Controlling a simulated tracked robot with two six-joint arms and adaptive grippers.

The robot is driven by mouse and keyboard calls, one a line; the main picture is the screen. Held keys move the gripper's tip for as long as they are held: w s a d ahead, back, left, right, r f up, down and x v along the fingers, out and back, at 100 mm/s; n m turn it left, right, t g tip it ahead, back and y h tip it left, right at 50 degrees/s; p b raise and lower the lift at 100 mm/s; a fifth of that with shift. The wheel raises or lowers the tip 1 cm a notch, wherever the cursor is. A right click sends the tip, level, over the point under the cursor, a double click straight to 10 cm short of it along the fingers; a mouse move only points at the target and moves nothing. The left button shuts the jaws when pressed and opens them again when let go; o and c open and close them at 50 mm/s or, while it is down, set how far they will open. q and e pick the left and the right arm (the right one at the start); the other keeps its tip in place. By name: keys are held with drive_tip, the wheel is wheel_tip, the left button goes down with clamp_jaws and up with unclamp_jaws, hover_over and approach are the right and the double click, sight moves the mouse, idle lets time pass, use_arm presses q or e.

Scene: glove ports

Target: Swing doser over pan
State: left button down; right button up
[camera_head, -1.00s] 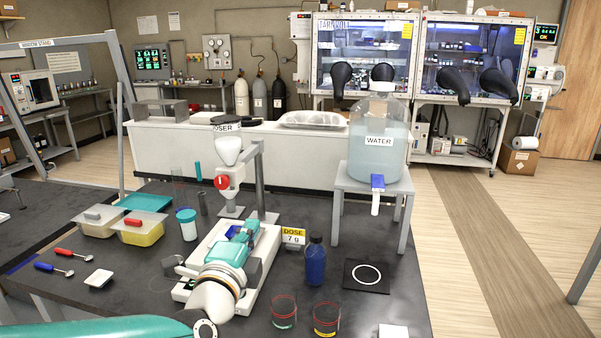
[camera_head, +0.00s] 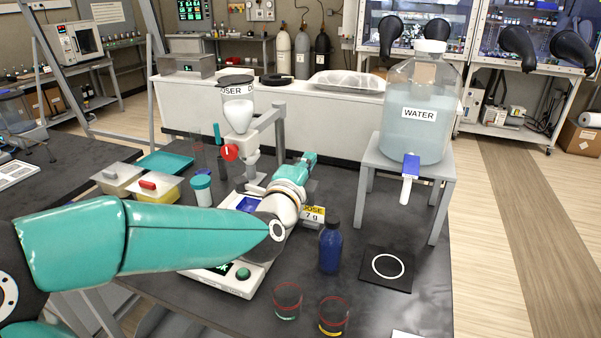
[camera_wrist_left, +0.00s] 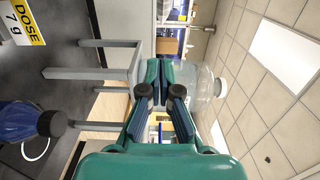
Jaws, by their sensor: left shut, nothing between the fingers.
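The doser (camera_head: 237,112), a clear and white hopper with a red knob, hangs on a grey swing arm from a post (camera_head: 280,135). Its outlet is behind the white balance (camera_head: 243,284). A blue patch, perhaps the pan (camera_head: 247,204), shows on the balance; my left arm hides much of the rest. My left gripper (camera_head: 308,160) is to the right of the doser and post, apart from the doser. In the left wrist view, its fingers (camera_wrist_left: 159,75) are shut with nothing between them. My right gripper is out of view.
A water tank (camera_head: 415,110) stands on a grey stand (camera_head: 440,180) to the right. A blue bottle (camera_head: 330,248), a black ringed pad (camera_head: 387,268) and two glass beakers (camera_head: 287,300) are on the bench near the balance.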

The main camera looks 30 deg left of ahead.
use_arm(q)
drive_tip(key=a, duration=0.4)
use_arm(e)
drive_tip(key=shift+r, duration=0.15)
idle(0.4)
